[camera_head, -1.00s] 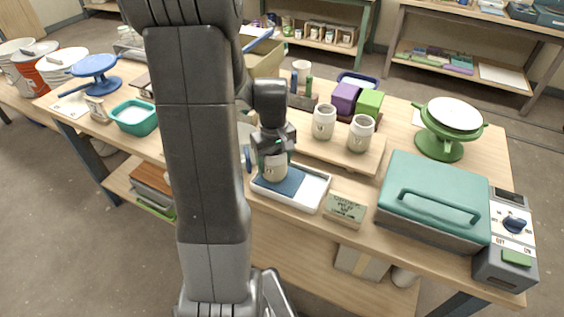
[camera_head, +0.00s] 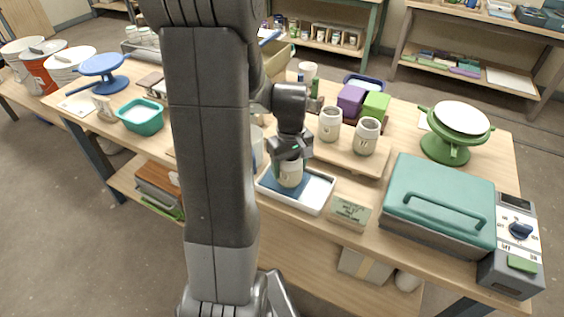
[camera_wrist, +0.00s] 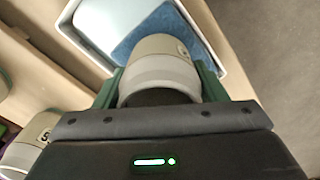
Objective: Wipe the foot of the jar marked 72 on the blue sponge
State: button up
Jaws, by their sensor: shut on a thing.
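My gripper (camera_head: 290,152) is shut on a pale cream jar (camera_head: 290,175) with a grey band, held upright with its foot downward. The jar's mark is too small to read in the head view and mostly turned away in the wrist view, where the jar (camera_wrist: 165,62) sits between the green fingers (camera_wrist: 160,88). The blue sponge (camera_head: 270,184) lies in the left part of a white tray (camera_head: 318,194); it also shows in the wrist view (camera_wrist: 152,30). The jar's foot is over the sponge, low, touching or very close; I cannot tell which.
Two similar jars (camera_head: 330,124) (camera_head: 367,136) stand on a wooden board (camera_head: 350,158) behind the tray. A small sign (camera_head: 350,213) stands to its right, then a teal-lidded case (camera_head: 440,200). A green banding wheel (camera_head: 445,150) stands at the back right.

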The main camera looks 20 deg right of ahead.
jog(key=shift+s+d, duration=0.75)
jog(key=shift+s, duration=0.1)
jog(key=shift+w+a, duration=1.15)
jog(key=shift+w, duration=0.2)
jog(key=shift+w+a, duration=1.15)
jog(key=shift+w, duration=0.15)
jog(key=shift+r, duration=0.1)
notch_tip(320, 180, up, 7)
jog(key=p, duration=0.5)
jog(key=shift+p, duration=0.3)
